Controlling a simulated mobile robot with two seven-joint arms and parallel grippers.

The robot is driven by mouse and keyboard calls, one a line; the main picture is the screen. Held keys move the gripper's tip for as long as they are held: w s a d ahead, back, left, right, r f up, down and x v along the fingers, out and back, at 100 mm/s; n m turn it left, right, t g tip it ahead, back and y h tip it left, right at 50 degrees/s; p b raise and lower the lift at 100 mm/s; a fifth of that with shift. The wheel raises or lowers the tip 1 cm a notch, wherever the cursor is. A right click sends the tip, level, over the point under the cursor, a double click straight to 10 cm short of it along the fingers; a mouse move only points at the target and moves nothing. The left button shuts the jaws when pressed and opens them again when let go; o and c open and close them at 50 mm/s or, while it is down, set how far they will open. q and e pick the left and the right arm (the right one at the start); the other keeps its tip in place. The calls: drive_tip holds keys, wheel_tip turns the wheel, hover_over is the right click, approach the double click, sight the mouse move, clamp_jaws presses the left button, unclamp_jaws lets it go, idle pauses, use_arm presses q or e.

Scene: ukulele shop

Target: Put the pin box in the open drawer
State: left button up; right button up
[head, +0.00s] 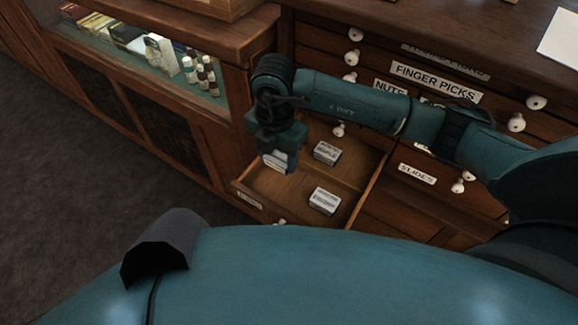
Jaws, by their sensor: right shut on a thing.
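The open drawer (262,196) is pulled out from the wooden cabinet, low in the middle of the head view. My right gripper (279,161) points down over the drawer's left part, shut on a small pale box (274,161), which I take as the pin box. The fingers hide part of this box and its label cannot be read. It is at or above the drawer; its height over the drawer floor is hard to tell. My left gripper is not in view.
Two small labelled boxes lie in the drawer, one farther back (327,152) and one nearer the front (324,200). Shut drawers with white knobs and a "FINGER PICKS" label (436,82) stand behind my right arm. A glass display case (110,45) stands at left.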

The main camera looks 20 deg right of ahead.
wheel_tip(320, 180, down, 2)
drive_tip(key=shift+s, duration=0.15)
wheel_tip(320, 180, down, 4)
drive_tip(key=shift+r, duration=0.1)
drive_tip(key=shift+f, duration=0.45)
use_arm(q)
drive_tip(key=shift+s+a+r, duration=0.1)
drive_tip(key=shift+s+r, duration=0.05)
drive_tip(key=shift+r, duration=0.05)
drive_tip(key=shift+b, duration=0.3)
use_arm(e)
drive_tip(key=shift+f, duration=0.1)
drive_tip(key=shift+f, duration=0.15)
drive_tip(key=o, duration=0.9)
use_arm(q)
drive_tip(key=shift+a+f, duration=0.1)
use_arm(e)
drive_tip(key=shift+o, duration=0.2)
